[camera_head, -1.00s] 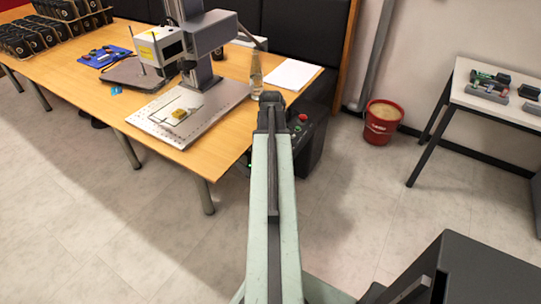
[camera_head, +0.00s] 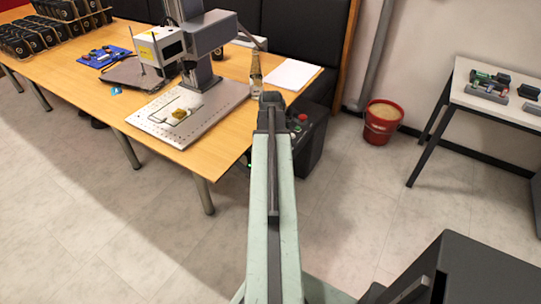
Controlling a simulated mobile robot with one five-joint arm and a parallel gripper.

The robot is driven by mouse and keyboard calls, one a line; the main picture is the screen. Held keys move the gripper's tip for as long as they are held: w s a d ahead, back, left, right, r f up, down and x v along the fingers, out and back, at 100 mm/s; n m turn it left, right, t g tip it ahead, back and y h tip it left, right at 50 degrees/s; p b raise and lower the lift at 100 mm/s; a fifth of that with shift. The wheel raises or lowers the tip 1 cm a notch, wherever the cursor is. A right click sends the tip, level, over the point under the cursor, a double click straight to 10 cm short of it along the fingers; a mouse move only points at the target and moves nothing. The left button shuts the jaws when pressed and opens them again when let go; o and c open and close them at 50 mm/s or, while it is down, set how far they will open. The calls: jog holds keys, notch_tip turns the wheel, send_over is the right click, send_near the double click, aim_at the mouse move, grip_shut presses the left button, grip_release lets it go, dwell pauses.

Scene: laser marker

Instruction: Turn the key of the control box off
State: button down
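The control box (camera_head: 311,140) is a dark box standing on the floor by the right end of the wooden table. A red button (camera_head: 302,117) shows on its top. The key is too small to make out or is hidden behind my arm. My gripper (camera_head: 271,98) is at the far end of my pale green arm, which reaches forward over the left part of the box. From this view the fingers are seen from behind, so their opening cannot be told, nor whether they touch the box.
The wooden table (camera_head: 140,88) carries the laser marker (camera_head: 203,35), its base plate (camera_head: 160,131), a bottle (camera_head: 256,78) and white paper (camera_head: 290,74). A red bucket (camera_head: 381,128) stands to the right, near a white side table (camera_head: 470,96). The floor between them is clear.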

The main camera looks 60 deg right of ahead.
dwell(0.5)
jog(key=c, duration=1.6)
grip_release()
jog(key=shift+r, duration=0.15)
notch_tip(320, 180, up, 8)
jog(key=p, duration=0.8)
jog(key=shift+f, duration=0.2)
jog(key=shift+w, duration=0.1)
